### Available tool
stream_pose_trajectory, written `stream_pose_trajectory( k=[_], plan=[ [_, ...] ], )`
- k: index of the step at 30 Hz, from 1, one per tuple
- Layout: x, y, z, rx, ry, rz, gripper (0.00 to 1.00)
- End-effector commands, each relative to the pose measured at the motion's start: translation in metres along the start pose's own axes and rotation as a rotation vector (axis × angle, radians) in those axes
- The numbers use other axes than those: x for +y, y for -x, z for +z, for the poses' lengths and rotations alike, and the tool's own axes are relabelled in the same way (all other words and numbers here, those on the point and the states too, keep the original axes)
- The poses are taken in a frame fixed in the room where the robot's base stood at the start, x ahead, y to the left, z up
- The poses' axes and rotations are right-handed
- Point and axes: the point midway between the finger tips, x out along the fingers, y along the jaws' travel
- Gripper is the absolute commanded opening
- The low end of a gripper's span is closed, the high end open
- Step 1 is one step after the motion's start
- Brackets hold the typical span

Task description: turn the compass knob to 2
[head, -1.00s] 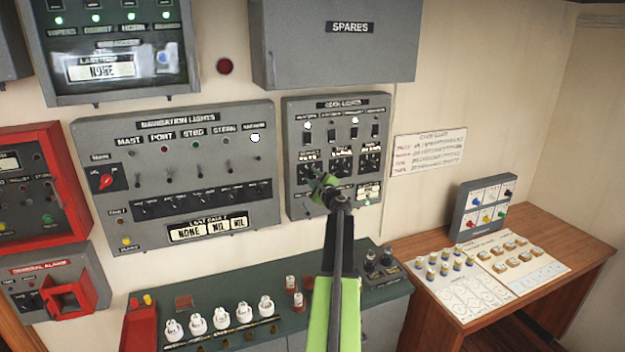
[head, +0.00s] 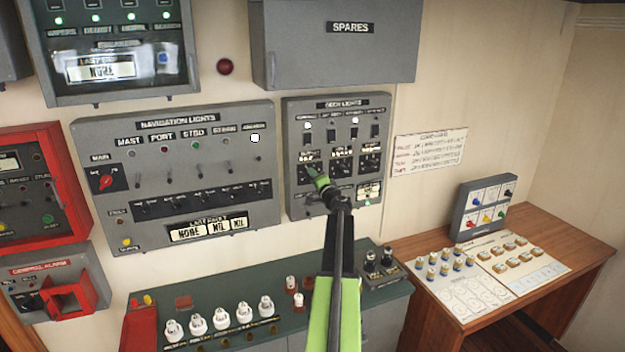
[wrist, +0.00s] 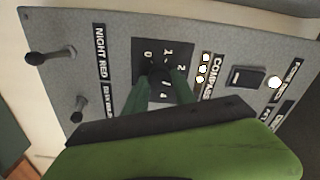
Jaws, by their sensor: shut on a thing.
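The compass knob (wrist: 157,79) is a dark knob on a black square dial, beside the COMPASS label, in the wrist view. The numbers 0, 1 and 2 show around it. My gripper (wrist: 158,84) has its two green fingers on either side of the knob and is shut on it. The fingers hide part of the dial, and I cannot tell which number the knob points to. In the head view my gripper (head: 316,176) is at the leftmost dial of the DECK LIGHTS panel (head: 293,205), and my arm hides part of that panel.
Switches and lit lamps sit above the dials. The navigation lights panel (head: 180,216) is close on the left. The spares box (head: 335,60) juts out above. A green console (head: 150,310) with several knobs is below, and a wooden desk (head: 590,245) stands on the right.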

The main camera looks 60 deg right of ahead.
Motion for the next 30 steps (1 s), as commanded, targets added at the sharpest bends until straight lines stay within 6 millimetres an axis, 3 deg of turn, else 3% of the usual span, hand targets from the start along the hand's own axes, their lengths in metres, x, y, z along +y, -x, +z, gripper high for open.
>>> stream_pose_trajectory(
  k=[18,30],
  plan=[
    [-0.0021,-0.0009,-0.0006,0.003,0.531,-0.001,0.00],
    [-0.0023,-0.0008,-0.0001,0.002,0.695,-0.001,0.00]
  ],
)
